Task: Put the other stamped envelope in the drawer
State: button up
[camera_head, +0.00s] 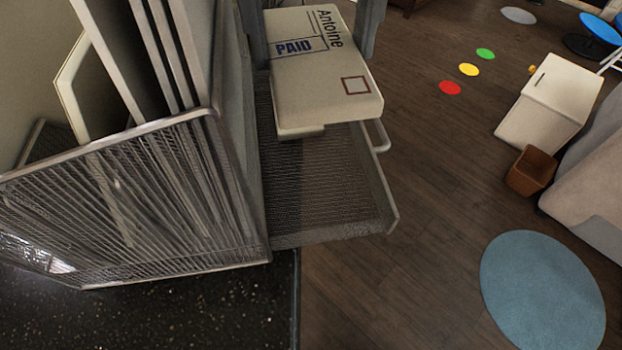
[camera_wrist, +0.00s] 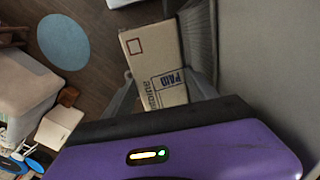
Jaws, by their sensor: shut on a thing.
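A thick beige envelope (camera_head: 325,85), marked "PAID" and "Antoine", is held above the open mesh drawer (camera_head: 325,205). My gripper (camera_head: 312,35) is shut on it, with one finger on each side. In the wrist view the envelope (camera_wrist: 153,55) sits between the fingers of my gripper (camera_wrist: 160,92), and part of the drawer (camera_wrist: 200,35) shows beside it. The envelope covers the back of the drawer, and the visible front part of its floor is bare. A small pale edge shows just under the envelope; I cannot tell what it belongs to.
A mesh organizer (camera_head: 130,205) with upright dividers stands left of the drawer on a dark speckled countertop (camera_head: 190,310). Right of the drawer is open wooden floor (camera_head: 400,230) with a round blue rug (camera_head: 543,292). A brown bin (camera_head: 531,171) stands farther right.

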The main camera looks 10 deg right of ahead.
aim_at(312, 186)
notch_tip(312, 186, down, 20)
jog(key=b, duration=1.3)
jog(key=shift+r, duration=0.25)
jog(key=shift+f+b, duration=0.1)
jog(key=shift+b, duration=0.3)
jog(key=o, duration=1.5)
notch_tip(312, 186, up, 12)
jog(key=shift+r+p, duration=0.15)
jog(key=shift+p, duration=0.7)
jog(key=shift+s, duration=0.15)
